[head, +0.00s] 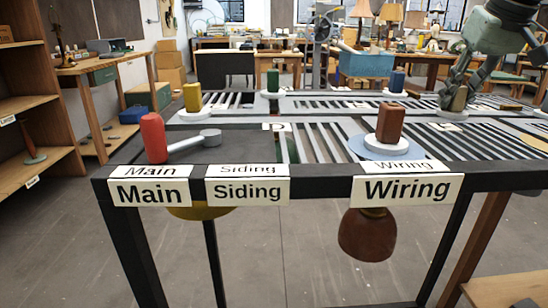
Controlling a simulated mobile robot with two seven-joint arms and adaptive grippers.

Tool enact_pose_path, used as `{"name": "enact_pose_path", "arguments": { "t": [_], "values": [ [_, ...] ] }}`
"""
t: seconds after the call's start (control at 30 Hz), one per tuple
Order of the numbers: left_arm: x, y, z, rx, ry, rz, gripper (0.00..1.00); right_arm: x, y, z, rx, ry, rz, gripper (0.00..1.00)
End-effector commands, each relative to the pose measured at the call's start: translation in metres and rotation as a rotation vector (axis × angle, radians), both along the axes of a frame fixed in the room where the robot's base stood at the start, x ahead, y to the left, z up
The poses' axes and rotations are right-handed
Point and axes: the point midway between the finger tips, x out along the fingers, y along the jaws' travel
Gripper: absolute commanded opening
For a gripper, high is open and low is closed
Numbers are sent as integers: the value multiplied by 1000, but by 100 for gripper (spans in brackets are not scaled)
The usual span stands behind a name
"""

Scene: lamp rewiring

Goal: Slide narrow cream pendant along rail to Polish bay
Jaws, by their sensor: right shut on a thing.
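My right gripper (460,92) comes in from the upper right and is shut on a tan, cream-like upright block (461,101). This block stands on a pale round base at the far right of the slotted rail table (320,183). I take it to be the top of the narrow cream pendant; its shade is hidden below the table top. No label reading Polish is legible. The front edge carries labels Main (150,192), Siding (247,191) and Wiring (407,189). My left gripper is not in view.
A brown block (390,122) stands at Wiring, with a brown shade (367,236) hanging below. Yellow (192,97), green (272,81) and blue (397,82) blocks stand farther back.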

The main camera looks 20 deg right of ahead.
Motion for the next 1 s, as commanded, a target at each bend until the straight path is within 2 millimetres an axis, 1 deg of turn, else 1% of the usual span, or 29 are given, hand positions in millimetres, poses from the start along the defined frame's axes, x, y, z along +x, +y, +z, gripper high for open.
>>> {"name": "enact_pose_path", "arguments": {
  "t": [0.03, 0.8, 1.0],
  "values": [
    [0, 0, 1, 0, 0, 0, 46, -3, -7, -3, 1, 12, -8, 0],
    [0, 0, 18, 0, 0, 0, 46, -23, -79, -3, 2, 11, -6, 0],
    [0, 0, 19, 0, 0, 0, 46, -25, -86, -4, 0, 11, -5, 0]
  ]
}}
